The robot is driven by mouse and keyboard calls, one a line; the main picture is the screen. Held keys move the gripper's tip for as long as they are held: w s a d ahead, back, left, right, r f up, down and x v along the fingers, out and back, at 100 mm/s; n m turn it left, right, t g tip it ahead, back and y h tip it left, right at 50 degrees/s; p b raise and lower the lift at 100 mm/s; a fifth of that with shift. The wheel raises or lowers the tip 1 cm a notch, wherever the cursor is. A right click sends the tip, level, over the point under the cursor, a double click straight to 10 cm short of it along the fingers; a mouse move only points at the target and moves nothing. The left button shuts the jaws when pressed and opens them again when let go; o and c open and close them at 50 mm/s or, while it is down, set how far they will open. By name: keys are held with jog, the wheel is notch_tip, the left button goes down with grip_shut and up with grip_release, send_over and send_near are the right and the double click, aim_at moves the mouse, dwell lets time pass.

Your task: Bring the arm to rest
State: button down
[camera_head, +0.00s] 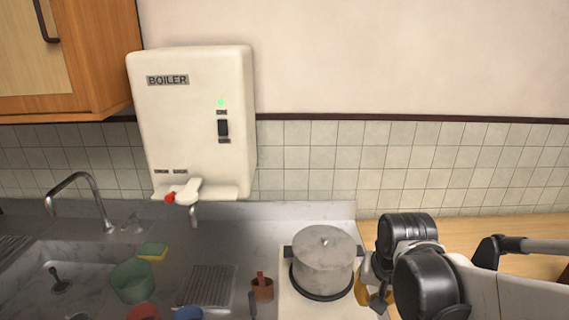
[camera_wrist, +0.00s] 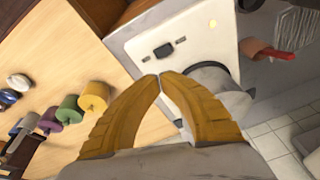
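My gripper (camera_head: 374,299) shows in the head view as yellow fingers right of the pot, partly hidden by my black and white arm. In the wrist view my gripper (camera_wrist: 158,76) is shut, its two yellow fingertips meeting with nothing visible between them. The fingers point toward the white stove (camera_wrist: 180,45). My arm reaches in from the right of the head view, above the wooden counter.
A lidded pot (camera_head: 324,262) stands on the stove close to my gripper. A brown cup (camera_head: 262,290) with a red item, a sink with a green tub (camera_head: 133,281), and a wall boiler (camera_head: 193,125) are left. Several coloured cylinders (camera_wrist: 69,109) stand on the wooden counter (camera_wrist: 60,60).

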jog(key=s+r+n+t+b, duration=0.2)
jog(key=s+n+t+b, duration=0.1)
jog(key=s, duration=0.6)
jog(key=shift+r+t+b, duration=0.35)
jog(key=shift+t+b, duration=0.05)
jog(key=shift+t, duration=0.2)
